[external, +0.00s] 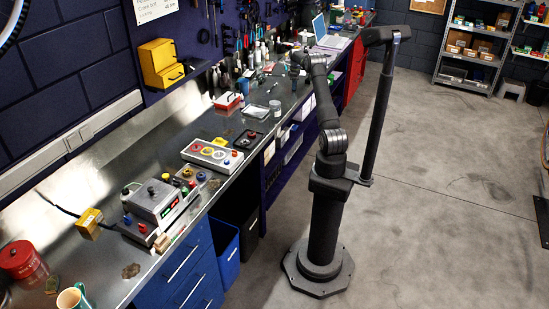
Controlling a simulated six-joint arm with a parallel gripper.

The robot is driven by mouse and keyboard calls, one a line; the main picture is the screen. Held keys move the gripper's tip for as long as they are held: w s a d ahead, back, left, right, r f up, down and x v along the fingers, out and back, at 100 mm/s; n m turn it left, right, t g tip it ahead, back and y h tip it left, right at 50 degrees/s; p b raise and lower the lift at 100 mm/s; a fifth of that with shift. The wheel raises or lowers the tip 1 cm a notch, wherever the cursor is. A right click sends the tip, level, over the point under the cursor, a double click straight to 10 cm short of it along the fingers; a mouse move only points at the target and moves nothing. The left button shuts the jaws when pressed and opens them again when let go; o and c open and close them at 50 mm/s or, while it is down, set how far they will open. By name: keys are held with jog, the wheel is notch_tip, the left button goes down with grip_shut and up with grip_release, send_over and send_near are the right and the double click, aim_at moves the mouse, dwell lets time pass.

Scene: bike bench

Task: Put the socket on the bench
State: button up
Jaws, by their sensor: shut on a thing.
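The bench (105,265) is a long grey metal worktop running from the lower left to the upper middle of the external view. My gripper (294,84) is over the far half of the bench, pointing down at the end of my dark arm. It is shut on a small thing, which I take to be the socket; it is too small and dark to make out. I cannot tell how high it is above the worktop. No other socket can be picked out on the bench.
A grey control box (162,203), a panel with coloured rings (212,154), a dark tray (248,140) and a clear jar (275,108) stand on the bench. Bottles line the back near my gripper. A laptop (325,33) is farther along. Some worktop between them is bare.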

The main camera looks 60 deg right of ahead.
jog(key=o, duration=1)
jog(key=shift+f, duration=0.15)
notch_tip(320, 180, up, 12)
jog(key=shift+r, duration=0.15)
jog(key=shift+f, duration=4.15)
